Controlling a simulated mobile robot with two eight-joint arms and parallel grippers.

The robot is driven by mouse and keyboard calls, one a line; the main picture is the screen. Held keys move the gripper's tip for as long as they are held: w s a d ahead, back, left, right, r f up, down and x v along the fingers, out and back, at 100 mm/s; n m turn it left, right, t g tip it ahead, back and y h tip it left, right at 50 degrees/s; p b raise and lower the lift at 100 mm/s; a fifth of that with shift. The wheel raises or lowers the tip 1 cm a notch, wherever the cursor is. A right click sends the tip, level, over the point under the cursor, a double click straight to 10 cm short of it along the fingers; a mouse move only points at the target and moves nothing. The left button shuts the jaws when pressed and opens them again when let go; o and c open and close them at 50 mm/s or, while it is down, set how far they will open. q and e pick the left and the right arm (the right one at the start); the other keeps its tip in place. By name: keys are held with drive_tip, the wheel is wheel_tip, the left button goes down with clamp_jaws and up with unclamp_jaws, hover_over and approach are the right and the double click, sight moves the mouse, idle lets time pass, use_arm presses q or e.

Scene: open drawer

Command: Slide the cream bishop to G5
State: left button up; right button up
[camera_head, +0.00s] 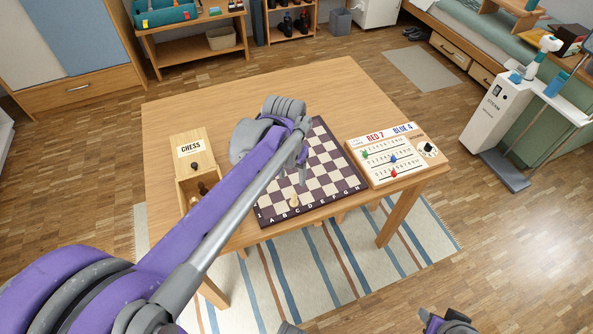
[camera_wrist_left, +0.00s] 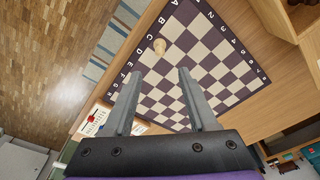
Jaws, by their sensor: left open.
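The cream bishop (camera_head: 294,201) stands upright on the dark-and-cream chessboard (camera_head: 262,213), near its lettered edge around the B–D columns; I cannot tell its exact square. In the left wrist view the bishop (camera_wrist_left: 159,45) is just beyond the fingertips, on the board (camera_wrist_left: 215,75). My left gripper (camera_head: 302,170) is over the board, up and to the right of the bishop in the head view. In the left wrist view its fingers (camera_wrist_left: 160,73) are spread with nothing between them. My right gripper (camera_head: 447,322) shows only partly at the bottom edge, apart from the table.
A wooden box marked CHESS (camera_head: 195,148) with an open compartment holding dark pieces stands left of the board, partly behind my arm. A scoreboard (camera_head: 402,172) with sliders lies just right of the board. The far table top (camera_head: 300,85) is bare.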

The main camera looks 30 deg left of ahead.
sight(294, 193)
use_arm(q)
drive_tip(key=f, duration=0.3)
drive_tip(key=w+f+b, duration=0.1)
drive_tip(key=f, duration=0.6)
drive_tip(key=shift+w+f, duration=0.15)
drive_tip(key=shift+f, duration=0.25)
clamp_jaws()
